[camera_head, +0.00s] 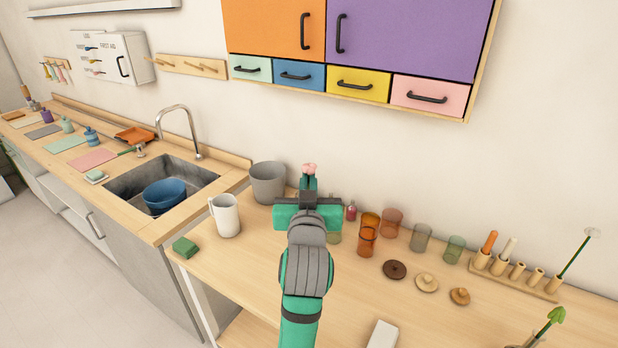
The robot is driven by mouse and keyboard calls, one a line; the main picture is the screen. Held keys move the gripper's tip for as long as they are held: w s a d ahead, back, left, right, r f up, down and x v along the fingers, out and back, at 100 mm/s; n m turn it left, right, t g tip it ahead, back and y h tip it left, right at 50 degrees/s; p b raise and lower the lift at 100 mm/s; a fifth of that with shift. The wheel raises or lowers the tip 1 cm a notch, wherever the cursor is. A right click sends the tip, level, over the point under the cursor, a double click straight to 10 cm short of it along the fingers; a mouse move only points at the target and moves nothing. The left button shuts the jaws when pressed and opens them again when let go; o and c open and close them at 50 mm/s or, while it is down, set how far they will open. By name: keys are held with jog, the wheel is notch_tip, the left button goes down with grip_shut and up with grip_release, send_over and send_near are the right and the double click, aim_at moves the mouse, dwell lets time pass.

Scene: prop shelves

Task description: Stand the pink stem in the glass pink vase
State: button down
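My gripper (308,182) is in the middle of the view, over the back of the wooden counter. Its fingers are close together, and the pink stem's small pink head (309,168) shows just beyond their tips. The gripper looks shut on the stem; the rest of the stem is hidden behind the gripper and arm. A pinkish, see-through glass (392,222), which looks like the pink vase, stands upright near the wall, to the right of my gripper and apart from it. It is partly behind an orange glass.
Orange glasses (367,241), a grey glass (421,238) and a green glass (454,249) stand near the pink one. Lids (427,282) lie in front. A wooden holder (516,276) is at right. A white mug (225,215) and grey bucket (268,182) stand left.

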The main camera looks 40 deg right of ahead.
notch_tip(320, 180, down, 10)
dwell(7.5)
